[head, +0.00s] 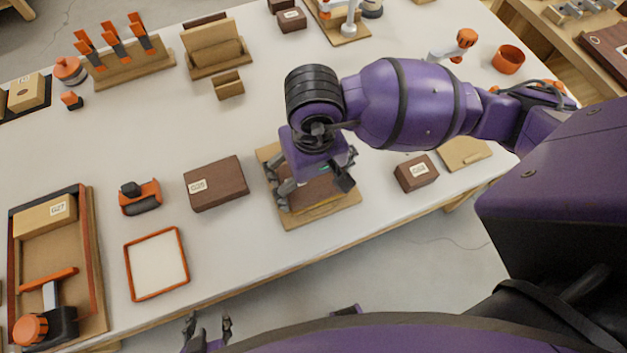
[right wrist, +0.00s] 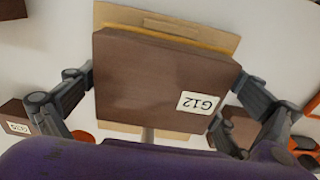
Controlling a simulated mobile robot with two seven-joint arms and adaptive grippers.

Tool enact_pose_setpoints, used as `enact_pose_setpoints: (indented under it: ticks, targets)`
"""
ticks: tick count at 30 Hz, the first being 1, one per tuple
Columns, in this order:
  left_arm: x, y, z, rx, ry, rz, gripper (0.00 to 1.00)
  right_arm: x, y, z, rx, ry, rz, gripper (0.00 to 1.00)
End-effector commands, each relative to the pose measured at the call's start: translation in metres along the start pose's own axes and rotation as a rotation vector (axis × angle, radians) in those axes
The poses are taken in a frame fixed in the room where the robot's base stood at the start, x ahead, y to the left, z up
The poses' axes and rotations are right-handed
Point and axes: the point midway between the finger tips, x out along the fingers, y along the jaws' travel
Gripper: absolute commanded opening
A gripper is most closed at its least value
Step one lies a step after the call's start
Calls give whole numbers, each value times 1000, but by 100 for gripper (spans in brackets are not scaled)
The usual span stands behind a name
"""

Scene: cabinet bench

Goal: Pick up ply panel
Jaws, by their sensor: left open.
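A thin ply board (head: 332,209) lies on the bench beneath my right gripper; its edges also show in the right wrist view (right wrist: 180,20). A dark brown block labelled G12 (right wrist: 150,85) covers its middle. Another flat ply piece (head: 466,153) lies to the right near the bench edge; which one is the ply panel I cannot tell. My right gripper (head: 312,187) points down with its fingers at opposite sides of the G12 block; whether they press on it is unclear. My left gripper (head: 208,325) is open and empty, off the front edge of the bench.
Brown blocks stand left (head: 215,183) and right (head: 416,173) of the board. An orange-rimmed tray (head: 157,265), an orange and black tool (head: 140,196) and a larger tray (head: 94,250) are at left. Racks stand behind. Bench is clear between block and back racks.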

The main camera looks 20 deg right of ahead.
Motion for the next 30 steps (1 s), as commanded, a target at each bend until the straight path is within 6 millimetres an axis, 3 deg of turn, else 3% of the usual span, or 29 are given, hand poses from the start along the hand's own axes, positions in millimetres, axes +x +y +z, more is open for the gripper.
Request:
enact_pose_setpoints:
  ticks: [1, 8, 20, 27, 30]
  targets:
    - [0, 0, 0, 0, -1, 0, 42, 0, 0, 0, 0, 0, 0, 90]
    - [0, 0, 1, 0, -2, 0, 42, -1, 0, 0, 0, 1, 0, 62]
    - [0, 0, 4, 1, -6, 0, 42, -8, 0, -1, -1, 2, 0, 62]
    - [3, 0, 10, 3, -15, 0, 42, -33, 0, -1, -1, 5, 0, 62]
    - [2, 0, 9, 3, -13, 0, 42, -46, -11, 6, -6, 4, -5, 62]
